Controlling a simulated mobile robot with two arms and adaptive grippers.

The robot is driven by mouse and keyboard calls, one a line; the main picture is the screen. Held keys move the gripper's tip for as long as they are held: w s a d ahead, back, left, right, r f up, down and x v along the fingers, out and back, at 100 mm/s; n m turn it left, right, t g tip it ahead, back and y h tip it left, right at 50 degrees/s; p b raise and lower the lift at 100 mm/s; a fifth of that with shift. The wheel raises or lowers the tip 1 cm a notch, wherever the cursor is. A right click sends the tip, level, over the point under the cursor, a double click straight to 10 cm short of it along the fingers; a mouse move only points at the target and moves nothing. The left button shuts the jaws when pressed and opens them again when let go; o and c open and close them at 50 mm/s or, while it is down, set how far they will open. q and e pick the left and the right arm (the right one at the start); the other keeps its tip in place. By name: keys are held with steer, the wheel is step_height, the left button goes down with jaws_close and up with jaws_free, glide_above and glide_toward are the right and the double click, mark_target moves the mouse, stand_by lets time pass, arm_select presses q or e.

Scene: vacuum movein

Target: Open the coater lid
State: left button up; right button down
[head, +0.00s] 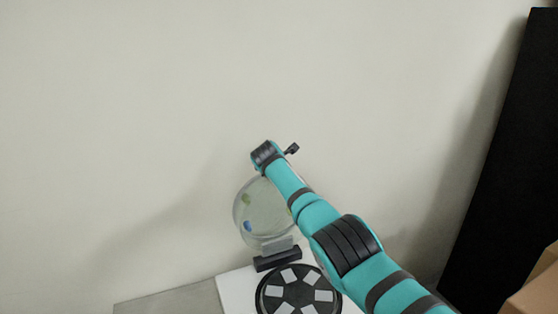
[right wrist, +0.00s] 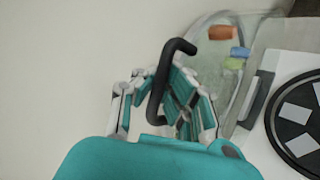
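The coater's clear round lid (head: 262,215) stands raised and tilted up at its black hinge block (head: 277,258), behind the black disc (head: 274,295) with white squares. A bent black handle-like rod (right wrist: 179,46) crosses between the fingers of my right gripper (right wrist: 160,85). Whether the fingers press on it is unclear. In the head view my right arm reaches over the lid's upper right, and the fingers are hidden behind the wrist. My left gripper is not in view.
A pale wall (head: 120,130) fills the background close behind the lid. A tall black panel (head: 495,165) stands at the right, with a brown box (head: 535,290) at the lower right. The grey table top (head: 175,302) is bare left of the coater.

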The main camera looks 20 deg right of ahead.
steer(key=shift+w+r, duration=0.1)
steer(key=shift+r, duration=0.25)
steer(key=c, duration=1.6)
jaws_free()
steer(key=shift+c, duration=0.2)
steer(key=shift+s, duration=0.25)
steer(key=shift+f, duration=0.1)
steer(key=shift+a, duration=0.1)
steer(key=shift+s+a+r, duration=0.2)
steer(key=shift+s+r, duration=0.1)
steer(key=shift+s, duration=0.05)
steer(key=v, duration=1.1)
steer(key=shift+d, duration=0.1)
